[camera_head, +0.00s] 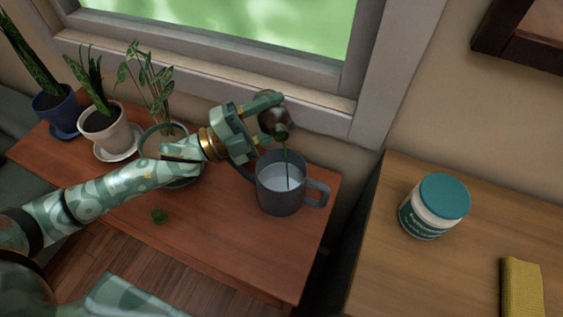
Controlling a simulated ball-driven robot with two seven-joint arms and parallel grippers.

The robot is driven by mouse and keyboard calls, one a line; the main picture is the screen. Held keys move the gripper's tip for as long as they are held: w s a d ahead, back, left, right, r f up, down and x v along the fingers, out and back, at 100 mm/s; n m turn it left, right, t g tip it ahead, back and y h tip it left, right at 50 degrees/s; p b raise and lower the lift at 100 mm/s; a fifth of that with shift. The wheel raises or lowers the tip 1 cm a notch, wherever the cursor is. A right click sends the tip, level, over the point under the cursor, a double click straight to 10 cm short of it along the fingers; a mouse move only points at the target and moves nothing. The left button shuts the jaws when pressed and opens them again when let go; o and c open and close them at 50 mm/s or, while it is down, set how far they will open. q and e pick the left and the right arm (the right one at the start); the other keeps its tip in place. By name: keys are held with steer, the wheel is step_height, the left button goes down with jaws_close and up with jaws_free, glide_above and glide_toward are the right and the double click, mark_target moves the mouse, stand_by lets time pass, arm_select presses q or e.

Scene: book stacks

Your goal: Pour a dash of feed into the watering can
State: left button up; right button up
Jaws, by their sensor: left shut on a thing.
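The grey watering can (278,198) stands upright on the reddish wooden table, with pale liquid inside and its handle to the right. My left gripper (268,115) is above the can's back rim, shut on a small dark bottle (274,122). The bottle is tilted with its neck down over the can's opening. A thin dark green stream runs from its mouth down into the can. My gripper's fingers hide part of the bottle. My right gripper is not in view.
Potted plants stand on the reddish table (215,235) at left: a blue pot (58,112), a white pot (103,132), and one partly behind my arm. A teal-lidded jar (434,206) and yellow cloth (522,288) sit on the right-hand table. A window is behind.

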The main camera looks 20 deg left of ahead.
arm_select(q)
steer(key=shift+f, duration=0.3)
steer(key=shift+f+m+b, duration=0.25)
steer(key=shift+m+b, duration=0.05)
steer(key=shift+b, duration=0.2)
steer(key=shift+r, duration=0.1)
steer(key=shift+m, duration=0.3)
stand_by(0.6)
steer(key=shift+r, duration=0.1)
